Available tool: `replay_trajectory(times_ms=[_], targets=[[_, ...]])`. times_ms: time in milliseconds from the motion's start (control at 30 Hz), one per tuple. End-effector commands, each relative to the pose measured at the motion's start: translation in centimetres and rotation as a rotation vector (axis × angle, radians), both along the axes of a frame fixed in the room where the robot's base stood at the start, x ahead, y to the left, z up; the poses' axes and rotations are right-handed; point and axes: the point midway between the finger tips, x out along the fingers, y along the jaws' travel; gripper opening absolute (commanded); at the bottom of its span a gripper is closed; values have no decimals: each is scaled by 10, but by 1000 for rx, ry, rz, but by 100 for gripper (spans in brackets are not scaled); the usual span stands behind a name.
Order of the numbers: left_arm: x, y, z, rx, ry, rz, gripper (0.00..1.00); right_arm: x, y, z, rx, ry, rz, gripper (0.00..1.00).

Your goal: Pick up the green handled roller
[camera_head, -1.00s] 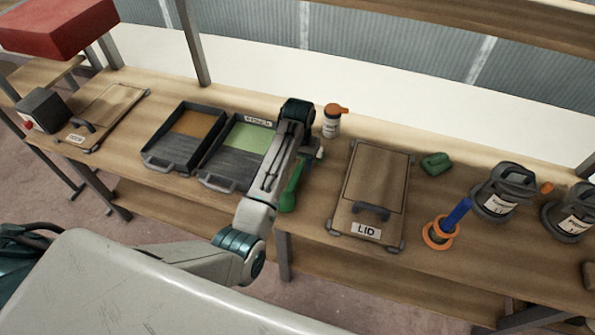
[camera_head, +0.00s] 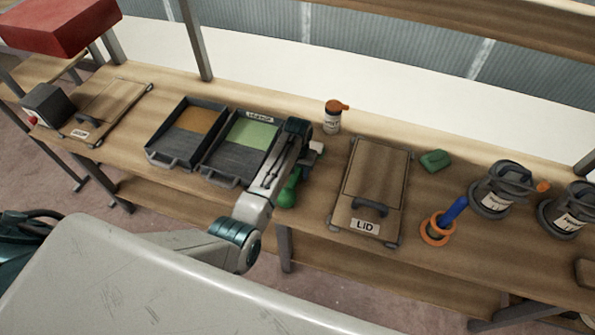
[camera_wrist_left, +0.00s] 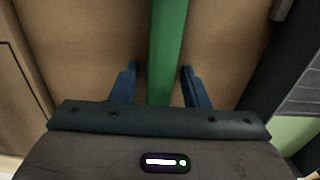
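The green-handled roller (camera_head: 287,191) lies on the workbench between the green-paint tray and the lid board, partly hidden by my left arm. A pale part that looks like its roller head shows to the right of my wrist. In the left wrist view the green handle (camera_wrist_left: 168,40) runs lengthwise between the two blue fingers of my left gripper (camera_wrist_left: 159,70). The fingers are open, with a gap on both sides of the handle. In the head view these fingers are hidden behind my wrist. My right gripper is not in view.
To the left are a tray with green paint (camera_head: 215,165) and one with orange (camera_head: 160,148). An orange-capped bottle (camera_head: 332,121) stands behind. To the right are the lid board (camera_head: 375,172), a green block (camera_head: 435,161), a blue-handled tool (camera_head: 452,212) and dark cans (camera_head: 498,192).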

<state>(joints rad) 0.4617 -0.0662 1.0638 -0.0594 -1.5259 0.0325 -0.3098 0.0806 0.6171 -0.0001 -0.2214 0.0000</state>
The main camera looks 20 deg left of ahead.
Motion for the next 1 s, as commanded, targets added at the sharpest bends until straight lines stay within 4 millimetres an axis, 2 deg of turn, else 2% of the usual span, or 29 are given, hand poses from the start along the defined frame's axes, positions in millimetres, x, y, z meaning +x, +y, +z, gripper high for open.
replay_trajectory(times_ms=[33, 200, 567, 867, 933, 967, 1000], targets=[[0, 0, 0, 0, 0, 0, 31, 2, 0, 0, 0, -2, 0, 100], [0, 0, 0, 0, 0, 0, 0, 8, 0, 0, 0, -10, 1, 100], [0, 0, 3, 0, 0, 0, 0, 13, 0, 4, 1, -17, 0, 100], [0, 0, 25, 0, 1, 0, 0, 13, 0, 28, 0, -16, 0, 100], [1, 0, 38, 0, -2, 0, 0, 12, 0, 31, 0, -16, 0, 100], [-1, -1, 41, -1, -2, 0, 0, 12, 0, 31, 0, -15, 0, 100], [-11, -5, 35, -2, 1, -1, 0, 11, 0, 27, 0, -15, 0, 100]])
